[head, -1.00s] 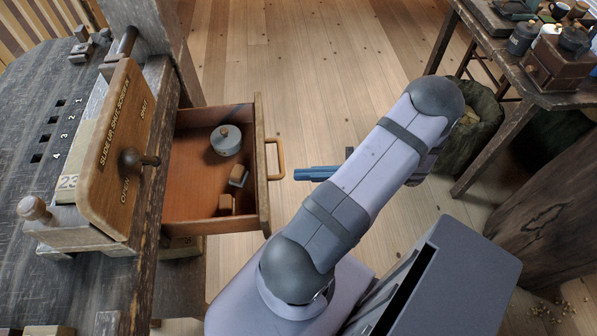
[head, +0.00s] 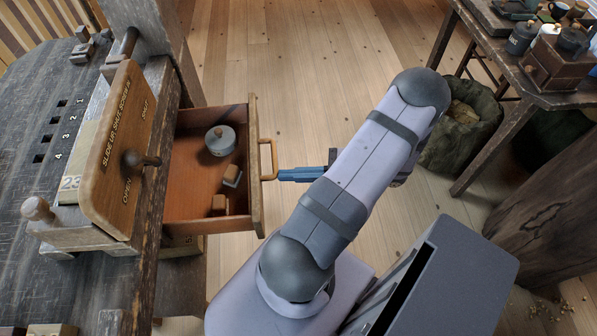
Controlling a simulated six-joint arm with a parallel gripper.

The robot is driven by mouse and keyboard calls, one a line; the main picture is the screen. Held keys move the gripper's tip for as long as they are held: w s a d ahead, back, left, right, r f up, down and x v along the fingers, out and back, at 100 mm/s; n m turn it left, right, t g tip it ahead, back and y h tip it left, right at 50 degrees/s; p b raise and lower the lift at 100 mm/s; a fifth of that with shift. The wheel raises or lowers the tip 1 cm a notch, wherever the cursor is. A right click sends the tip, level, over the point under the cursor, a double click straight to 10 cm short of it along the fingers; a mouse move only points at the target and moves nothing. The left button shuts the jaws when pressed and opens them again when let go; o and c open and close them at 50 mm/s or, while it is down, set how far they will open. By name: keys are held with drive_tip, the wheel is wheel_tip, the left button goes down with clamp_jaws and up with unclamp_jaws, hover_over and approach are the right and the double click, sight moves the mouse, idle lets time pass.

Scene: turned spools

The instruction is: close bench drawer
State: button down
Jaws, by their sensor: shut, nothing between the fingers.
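The bench drawer (head: 255,205) is pulled out to the right from under the workbench at the left. Inside the drawer are a grey lidded round tin (head: 220,141) and small wooden-and-metal pieces (head: 219,204).
The workbench (head: 70,160) carries an upright wooden board with lettering and a peg. A second table (head: 560,99) with jars and a box stands at the upper right, a sack (head: 462,125) beside it. The plank floor between is clear.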

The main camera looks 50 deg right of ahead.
drive_tip(key=p, duration=0.2)
approach(206, 183)
drive_tip(key=w+a+r, duration=0.1)
drive_tip(key=a, duration=0.1)
drive_tip(key=w+a, duration=0.1)
drive_tip(key=a, duration=0.1)
drive_tip(key=w+a+r, duration=0.1)
drive_tip(key=w, duration=0.1)
drive_tip(key=shift+a+r, duration=0.35)
drive_tip(key=shift+a, duration=0.05)
drive_tip(key=shift+w+a, duration=0.35)
drive_tip(key=shift+w, duration=0.1)
drive_tip(key=shift+r, duration=0.15)
drive_tip(key=shift+s+r, duration=0.1)
drive_tip(key=v, duration=1.4)
drive_tip(key=shift+d+f, duration=0.2)
drive_tip(key=shift+f, duration=0.1)
